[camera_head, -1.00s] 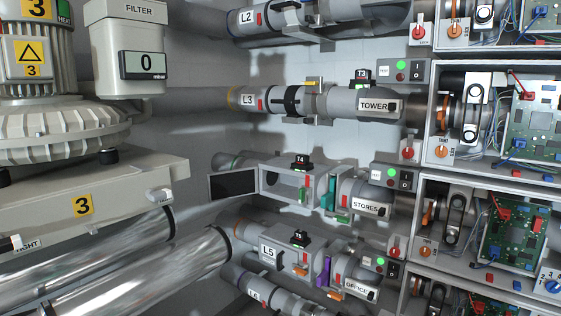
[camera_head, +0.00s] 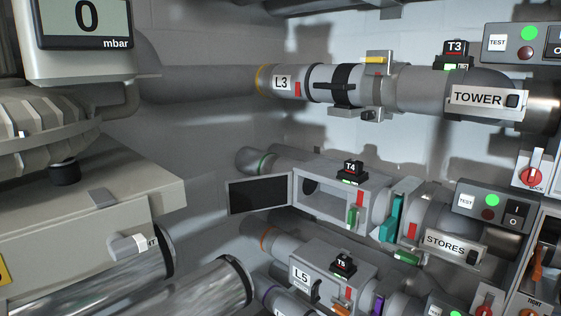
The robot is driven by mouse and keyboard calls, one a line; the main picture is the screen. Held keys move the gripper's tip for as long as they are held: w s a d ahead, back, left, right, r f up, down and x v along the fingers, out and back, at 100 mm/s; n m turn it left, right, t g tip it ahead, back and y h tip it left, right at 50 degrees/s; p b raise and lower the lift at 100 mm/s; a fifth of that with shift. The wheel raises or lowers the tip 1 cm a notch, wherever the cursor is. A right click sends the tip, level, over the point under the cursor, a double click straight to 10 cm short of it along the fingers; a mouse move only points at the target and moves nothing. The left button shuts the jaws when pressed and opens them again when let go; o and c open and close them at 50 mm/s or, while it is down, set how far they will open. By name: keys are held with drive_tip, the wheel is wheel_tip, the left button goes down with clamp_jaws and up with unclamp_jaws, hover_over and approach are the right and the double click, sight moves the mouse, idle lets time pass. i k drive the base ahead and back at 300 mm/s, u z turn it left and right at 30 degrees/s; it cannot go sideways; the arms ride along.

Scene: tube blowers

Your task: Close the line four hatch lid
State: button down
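The line four hatch is a grey box housing (camera_head: 372,203) in the line that carries the STORES label. It has a black T4 unit (camera_head: 350,170) on top. Its lid (camera_head: 260,196) is a flat panel with a dark face and a thin grey frame. The lid stands open, swung out to the left from the left edge of the opening. The opening faces me and shows a pale interior with a dark round hole at its left. A green latch-like part (camera_head: 352,216) sits at the right side of the opening. My gripper is not in view.
The L3 pipe labelled TOWER (camera_head: 420,84) runs above the hatch. The L5 housing (camera_head: 318,275) is close below. A grey machine (camera_head: 100,220) with a protruding knob stands at the left. A TEST switch box (camera_head: 492,208) is at the right. Space before the lid looks clear.

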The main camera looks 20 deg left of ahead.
sight(264, 192)
drive_tip(key=u, duration=0.2)
drive_tip(key=i, duration=0.75)
drive_tip(key=u, duration=0.55)
